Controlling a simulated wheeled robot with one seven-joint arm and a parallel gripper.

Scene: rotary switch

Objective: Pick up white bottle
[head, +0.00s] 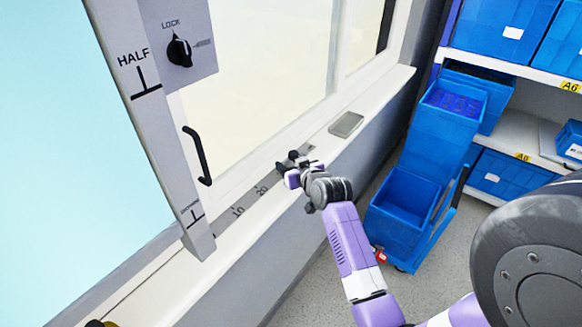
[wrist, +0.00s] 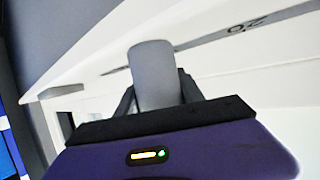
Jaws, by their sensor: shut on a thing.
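The white bottle (wrist: 153,68) shows in the wrist view as a plain pale grey-white cylinder between the two dark fingers of my gripper (wrist: 157,92). The fingers press on it from both sides, and its lower part is hidden behind the gripper body. In the head view my gripper (head: 293,163) is at the window sill, near the ruler marks. I cannot make out the bottle there; the gripper hides it. I cannot tell whether the bottle touches the sill.
The white sill (head: 262,212) runs along the window, with a grey flat plate (head: 346,125) farther along it. A black handle (head: 197,156) and a LOCK knob (head: 179,50) are on the left. Blue crates (head: 403,195) stand on a cart at right, before shelves.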

